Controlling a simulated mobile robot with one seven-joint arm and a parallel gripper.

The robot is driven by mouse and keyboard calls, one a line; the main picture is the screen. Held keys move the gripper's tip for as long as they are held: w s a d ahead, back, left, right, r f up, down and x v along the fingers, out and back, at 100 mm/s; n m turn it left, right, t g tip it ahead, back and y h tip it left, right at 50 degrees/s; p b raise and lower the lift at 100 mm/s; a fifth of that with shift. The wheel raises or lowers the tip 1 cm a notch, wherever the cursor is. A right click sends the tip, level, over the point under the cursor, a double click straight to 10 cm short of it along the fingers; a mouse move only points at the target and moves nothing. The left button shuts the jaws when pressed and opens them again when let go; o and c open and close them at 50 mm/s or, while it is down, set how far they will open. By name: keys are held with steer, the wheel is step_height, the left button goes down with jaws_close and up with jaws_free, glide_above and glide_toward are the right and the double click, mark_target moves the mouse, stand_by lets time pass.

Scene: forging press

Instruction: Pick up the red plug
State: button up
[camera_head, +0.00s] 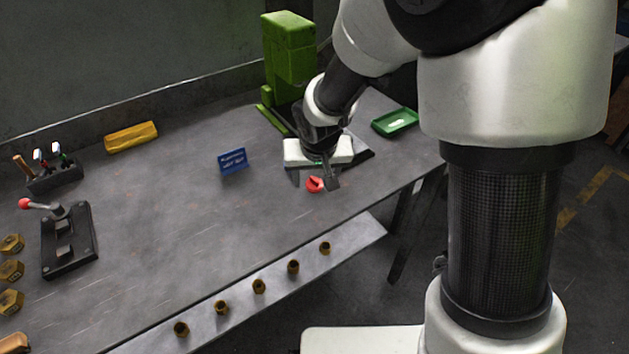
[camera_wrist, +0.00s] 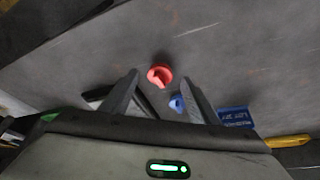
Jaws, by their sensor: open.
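The red plug (camera_head: 314,184) lies on the grey workbench, just in front of my gripper in the head view. It is small and round, and part of it is hidden by a finger. In the wrist view the red plug (camera_wrist: 159,75) sits just beyond the fingertips, roughly centred between them. I cannot tell the exact height above the plug.
A small blue object (camera_wrist: 177,103) shows beside the right finger in the wrist view. A blue sign (camera_head: 233,161) stands left of my gripper. A green press (camera_head: 289,50) is behind, and a green tray (camera_head: 395,122) is to the right. The bench's middle (camera_head: 170,220) is clear.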

steer(key=shift+x, duration=1.05)
steer(key=c, duration=0.8)
steer(key=shift+o, duration=0.2)
steer(key=shift+r, duration=0.1)
